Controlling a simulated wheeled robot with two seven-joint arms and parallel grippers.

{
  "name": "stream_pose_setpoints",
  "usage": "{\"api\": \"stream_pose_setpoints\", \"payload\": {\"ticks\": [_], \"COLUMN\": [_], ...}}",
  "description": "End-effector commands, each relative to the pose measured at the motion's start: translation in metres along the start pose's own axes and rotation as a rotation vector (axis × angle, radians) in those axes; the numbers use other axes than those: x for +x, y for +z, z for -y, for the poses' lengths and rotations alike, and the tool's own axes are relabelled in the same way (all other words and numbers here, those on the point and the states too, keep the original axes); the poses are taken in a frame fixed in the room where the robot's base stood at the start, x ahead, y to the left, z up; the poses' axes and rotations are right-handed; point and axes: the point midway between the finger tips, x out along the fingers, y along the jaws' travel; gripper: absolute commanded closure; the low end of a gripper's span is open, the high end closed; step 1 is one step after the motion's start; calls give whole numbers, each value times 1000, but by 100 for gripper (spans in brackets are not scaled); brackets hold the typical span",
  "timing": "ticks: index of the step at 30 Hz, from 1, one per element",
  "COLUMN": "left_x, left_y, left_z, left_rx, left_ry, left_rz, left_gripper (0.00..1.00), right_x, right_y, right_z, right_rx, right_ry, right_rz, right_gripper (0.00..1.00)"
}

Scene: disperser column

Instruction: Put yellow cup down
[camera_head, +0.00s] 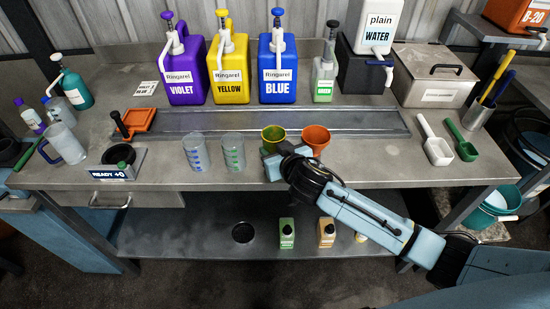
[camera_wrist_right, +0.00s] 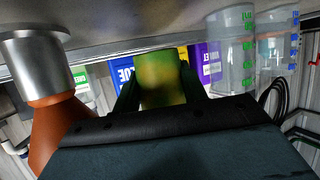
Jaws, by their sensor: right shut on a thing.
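The yellow cup (camera_head: 273,133) is near the front of the steel counter, just left of an orange funnel-shaped vessel (camera_head: 316,137). My right gripper (camera_head: 274,158) is shut on it from the front. In the right wrist view, which is upside down, the cup (camera_wrist_right: 160,80) shows yellow-green between the two dark fingers (camera_wrist_right: 160,92). The cup looks upright. Its base is partly hidden by the gripper, so I cannot tell whether it touches the counter. My left gripper is not in view.
Two clear measuring cups (camera_head: 196,152) stand to the left; the second (camera_head: 233,152) is closer. A grated trough (camera_head: 280,121) runs behind, with pump jugs (camera_head: 230,82) beyond. White (camera_head: 436,146) and green scoops (camera_head: 462,143) lie right. Bare counter lies between the funnel and scoops.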

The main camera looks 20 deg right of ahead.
Motion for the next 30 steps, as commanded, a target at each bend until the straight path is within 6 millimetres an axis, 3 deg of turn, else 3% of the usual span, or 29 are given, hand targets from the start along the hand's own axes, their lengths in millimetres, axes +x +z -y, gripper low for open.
{"api": "stream_pose_setpoints", "payload": {"ticks": [6,17,18,23,30], "left_x": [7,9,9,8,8], "left_y": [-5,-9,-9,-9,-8], "left_z": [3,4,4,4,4], "left_rx": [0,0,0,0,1], "left_ry": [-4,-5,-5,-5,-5], "left_rz": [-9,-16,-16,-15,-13], "left_gripper": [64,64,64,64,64], "right_x": [12,13,13,13,13], "right_y": [29,33,33,32,32], "right_z": [1,1,1,1,1], "right_rx": [-1,0,0,-1,-1], "right_ry": [0,-1,-1,-1,0], "right_rz": [2,0,0,0,0], "right_gripper": [79,79,57,36,36]}}
